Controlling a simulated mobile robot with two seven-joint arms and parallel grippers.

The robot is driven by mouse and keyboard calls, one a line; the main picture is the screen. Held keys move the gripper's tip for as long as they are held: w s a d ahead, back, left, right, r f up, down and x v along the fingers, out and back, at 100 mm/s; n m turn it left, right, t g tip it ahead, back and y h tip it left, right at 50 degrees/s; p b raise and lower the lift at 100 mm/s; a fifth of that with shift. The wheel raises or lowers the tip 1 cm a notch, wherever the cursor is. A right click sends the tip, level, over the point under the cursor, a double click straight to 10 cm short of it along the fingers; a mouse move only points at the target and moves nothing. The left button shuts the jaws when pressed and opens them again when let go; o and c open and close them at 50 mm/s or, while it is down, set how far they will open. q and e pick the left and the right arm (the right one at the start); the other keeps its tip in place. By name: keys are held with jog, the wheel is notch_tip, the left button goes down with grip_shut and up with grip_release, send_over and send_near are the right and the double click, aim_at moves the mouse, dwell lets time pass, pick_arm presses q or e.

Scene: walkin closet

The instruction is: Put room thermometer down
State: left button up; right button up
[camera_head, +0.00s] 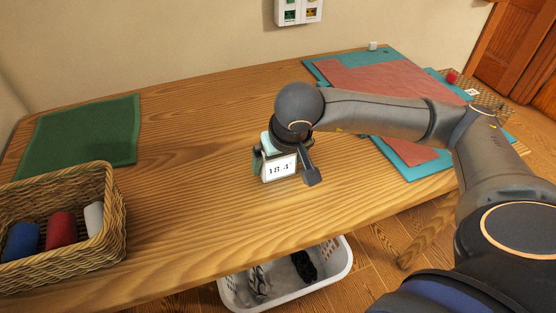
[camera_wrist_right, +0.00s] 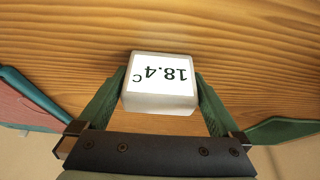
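The room thermometer (camera_head: 280,168) is a small white block with a display reading 18.4, near the middle of the wooden table (camera_head: 200,130). It also shows in the right wrist view (camera_wrist_right: 160,84), with its display facing the camera. My right gripper (camera_head: 283,165) reaches it from above. In the wrist view the two green fingers (camera_wrist_right: 160,90) lie against the thermometer's two sides, so the gripper looks shut on it. Whether its underside touches the table cannot be told. My left gripper is not in view.
A wicker basket (camera_head: 115,215) with rolled cloths stands at the left. A green mat (camera_head: 80,135) lies behind it. A red cloth (camera_head: 375,90) on a teal mat (camera_head: 410,155) lies at the right. A white laundry basket (camera_head: 340,270) stands below the front edge. The table's middle is clear.

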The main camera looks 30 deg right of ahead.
jog(key=shift+r, duration=0.2)
jog(key=p+v, duration=0.2)
jog(key=v, duration=1)
